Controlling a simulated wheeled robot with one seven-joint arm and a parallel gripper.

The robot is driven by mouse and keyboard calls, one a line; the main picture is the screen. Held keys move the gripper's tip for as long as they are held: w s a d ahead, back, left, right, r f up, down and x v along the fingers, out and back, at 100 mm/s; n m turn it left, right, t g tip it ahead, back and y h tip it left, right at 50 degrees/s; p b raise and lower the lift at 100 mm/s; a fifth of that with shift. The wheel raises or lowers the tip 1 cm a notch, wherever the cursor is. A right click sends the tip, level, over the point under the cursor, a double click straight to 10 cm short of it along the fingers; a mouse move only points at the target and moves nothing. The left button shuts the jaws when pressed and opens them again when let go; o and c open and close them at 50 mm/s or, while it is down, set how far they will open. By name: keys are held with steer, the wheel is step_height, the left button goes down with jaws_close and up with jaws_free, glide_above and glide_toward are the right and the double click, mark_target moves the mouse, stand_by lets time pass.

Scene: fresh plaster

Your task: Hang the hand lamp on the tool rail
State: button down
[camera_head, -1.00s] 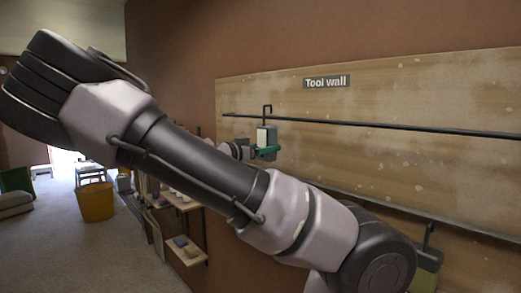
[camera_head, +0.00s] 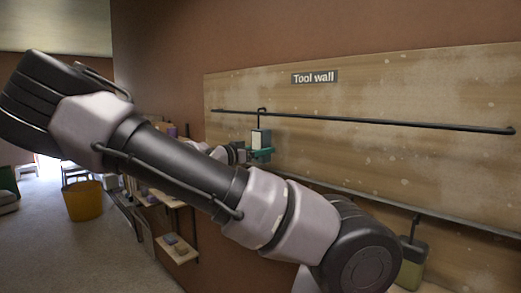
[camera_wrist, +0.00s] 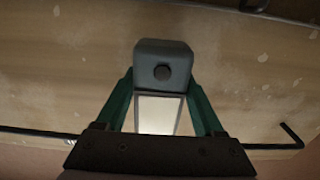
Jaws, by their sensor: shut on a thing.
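The hand lamp (camera_head: 260,138) is a small grey box with a pale panel and a dark hook on top, held upright in front of the tool wall. My gripper (camera_head: 259,154) has teal fingers shut on its lower body. The tool rail (camera_head: 390,124) is a long dark bar across the upper board. The lamp's hook top overlaps the rail's line in the head view; whether it touches or sits over the rail, I cannot tell. In the wrist view the lamp (camera_wrist: 162,60) shows a grey end with a dark knob, between my fingers (camera_wrist: 165,105).
A "Tool wall" sign (camera_head: 314,77) is above the rail. A lower rail (camera_head: 350,192) carries an olive hooked item (camera_head: 411,265), partly behind my arm. Small shelves (camera_head: 177,250) and a yellow bucket (camera_head: 83,200) are at left. The upper rail right of the lamp is bare.

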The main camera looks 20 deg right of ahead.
jaws_free()
